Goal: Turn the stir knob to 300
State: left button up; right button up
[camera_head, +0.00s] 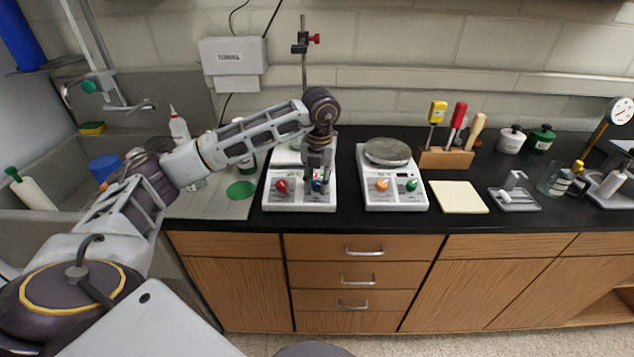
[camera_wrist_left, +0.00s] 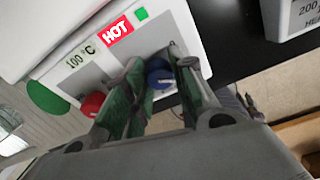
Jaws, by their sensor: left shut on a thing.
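The white hotplate stirrer (camera_head: 299,205) stands on the black counter below my left arm. It also fills the upper left of the left wrist view (camera_wrist_left: 178,27), with a display reading 100 °C, a red HOT sign and a green square. Its front has a red knob (camera_head: 281,186) on the left and a blue knob (camera_wrist_left: 158,73) on the right. My left gripper (camera_head: 317,184) reaches down to the front panel, its green-padded fingers shut on the blue knob. The fingers partly hide the knob and panel, and I cannot read the stir setting. My right gripper is out of view.
A second white device (camera_head: 395,200) with a grey disc, an orange knob and a green knob stands to the right. Beyond it are a tool block (camera_head: 446,159) and a cream pad (camera_head: 459,197). A stand rod (camera_head: 303,75) rises behind; a sink is left.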

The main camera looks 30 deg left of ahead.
aim_at(318, 185)
pick_arm(q)
jog(key=o, duration=0.8)
jog(key=shift+o, duration=1.1)
jog(key=shift+r, duration=0.15)
notch_tip(318, 185, up, 12)
jog(key=shift+s+d, duration=0.2)
jog(key=shift+d, duration=0.2)
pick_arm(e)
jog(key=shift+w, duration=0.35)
pick_arm(q)
jog(key=shift+f, duration=0.2)
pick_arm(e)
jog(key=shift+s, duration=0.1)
